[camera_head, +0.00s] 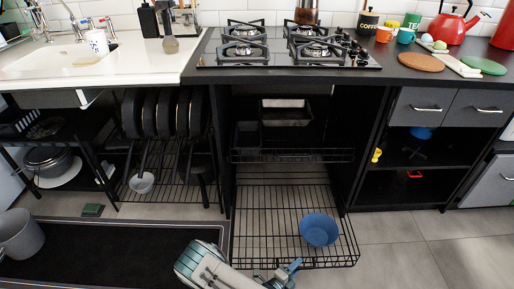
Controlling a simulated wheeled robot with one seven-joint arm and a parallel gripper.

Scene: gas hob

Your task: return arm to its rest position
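My arm shows at the bottom centre of the head view, low in front of the pulled-out wire rack (270,187). My gripper (284,274) seems to be the small grey and blue end at the bottom edge, partly cut off by the frame. It is near the front edge of the rack; I cannot tell whether they touch. Its fingers are too small and cut off to tell open from shut, and I see nothing clearly held. A blue bowl (319,230) sits upright in the front right of the rack, apart from my gripper.
Above is a counter with a gas hob (290,46). Pans (165,112) hang at the left, above another wire rack. An open shelf (412,150) is at the right. Tiled floor at the lower right is clear.

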